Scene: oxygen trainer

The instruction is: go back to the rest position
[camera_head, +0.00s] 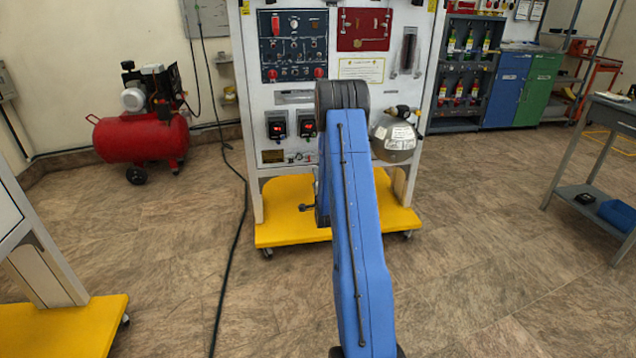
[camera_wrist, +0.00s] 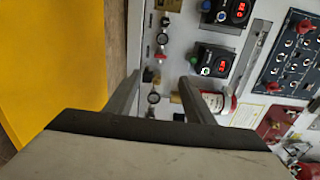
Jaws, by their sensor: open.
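My gripper (camera_wrist: 155,98) shows in the wrist view with its two fingers apart and nothing between them. It faces the white trainer panel, which appears turned sideways there. Beyond the fingers are small fittings and two black controllers with red digits (camera_wrist: 213,60). In the head view my blue arm stands in front of the trainer panel (camera_head: 290,97) and hides part of its middle. The gripper itself is hidden in the head view. I cannot tell whether the fingers touch the panel.
The trainer has a yellow wheeled base (camera_head: 285,232). A silver round tank (camera_head: 395,140) sits right of my arm. A red compressor (camera_head: 140,135) stands at the left, with a black cable (camera_head: 240,230) on the floor. A grey table (camera_head: 612,112) is at the right. Open floor lies between.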

